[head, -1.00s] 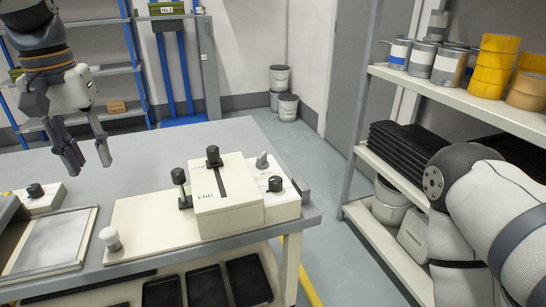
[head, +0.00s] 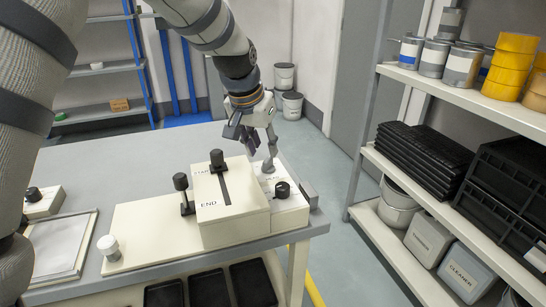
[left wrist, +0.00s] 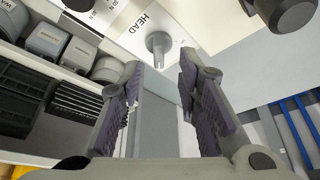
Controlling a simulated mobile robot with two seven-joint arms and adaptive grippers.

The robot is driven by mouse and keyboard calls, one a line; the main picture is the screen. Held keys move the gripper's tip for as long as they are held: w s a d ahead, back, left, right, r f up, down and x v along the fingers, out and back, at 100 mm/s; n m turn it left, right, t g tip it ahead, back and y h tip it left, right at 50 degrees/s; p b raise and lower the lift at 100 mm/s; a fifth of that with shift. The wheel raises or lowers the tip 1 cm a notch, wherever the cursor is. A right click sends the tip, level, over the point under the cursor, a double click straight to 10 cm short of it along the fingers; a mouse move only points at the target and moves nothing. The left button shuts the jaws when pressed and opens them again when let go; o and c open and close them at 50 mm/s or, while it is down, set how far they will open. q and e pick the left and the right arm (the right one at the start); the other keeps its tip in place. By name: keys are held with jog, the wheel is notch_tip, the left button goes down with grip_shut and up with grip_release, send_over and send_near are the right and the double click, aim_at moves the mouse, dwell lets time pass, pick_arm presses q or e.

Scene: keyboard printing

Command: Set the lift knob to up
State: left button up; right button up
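A grey pointer knob (left wrist: 158,42) on a white panel, beside the printed word HEAD, shows in the left wrist view. No "lift" label is legible, and I cannot read its set position. My left gripper (left wrist: 160,68) is open, with the knob ahead of and between its fingertips, apparently not gripped. In the head view my left gripper (head: 260,150) hangs above the back right of the white control box and largely hides that knob. A black dial (head: 282,189) sits in front of it on the same panel. My right gripper is out of view.
A raised cream block (head: 230,215) with a black slot handle (head: 217,160) and END label stands left of the panel. A black-topped post (head: 182,183) and a white knob (head: 109,247) are further left. A loaded shelf (head: 490,95) stands right, across a floor gap.

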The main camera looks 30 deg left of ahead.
aim_at(267, 160)
pick_arm(q)
jog(key=x, duration=0.5)
jog(key=shift+d+b, duration=0.1)
jog(key=shift+b, duration=0.2)
jog(key=shift+s, duration=0.15)
grip_shut()
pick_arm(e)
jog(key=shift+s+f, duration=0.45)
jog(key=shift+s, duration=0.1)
